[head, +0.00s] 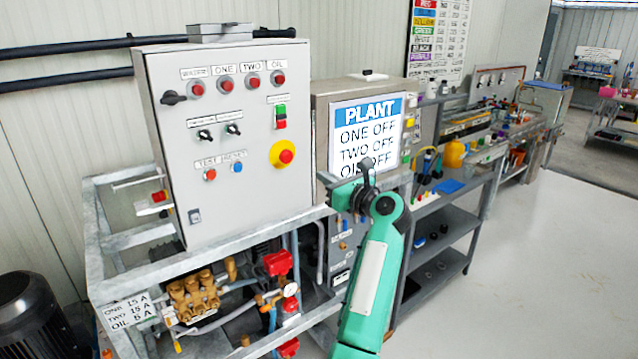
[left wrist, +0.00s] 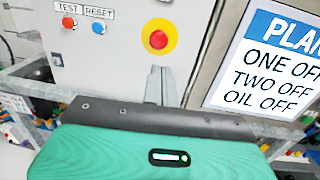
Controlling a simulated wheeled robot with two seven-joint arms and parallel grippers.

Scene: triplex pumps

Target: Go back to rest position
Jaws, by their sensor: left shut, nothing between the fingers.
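My left gripper (head: 366,164) is shut and empty. It is raised in front of the PLANT screen (head: 368,135), to the right of the grey control panel (head: 236,130), and appears apart from both. The screen reads ONE OFF, TWO OFF, OIL OFF. In the left wrist view, my gripper's closed fingers (left wrist: 168,86) point up towards the panel below the yellow and red stop button (left wrist: 158,37). The same stop button (head: 284,154) sits at the panel's lower right. The TEST button (head: 210,174) and RESET button (head: 238,167) are left of it. My right gripper is out of view.
A metal frame (head: 130,238) with brass pump parts (head: 194,296) and red valves stands below the panel. A dark motor (head: 34,312) is at lower left. A cluttered workbench (head: 462,180) runs along the wall at right. The pale floor (head: 545,270) at right is clear.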

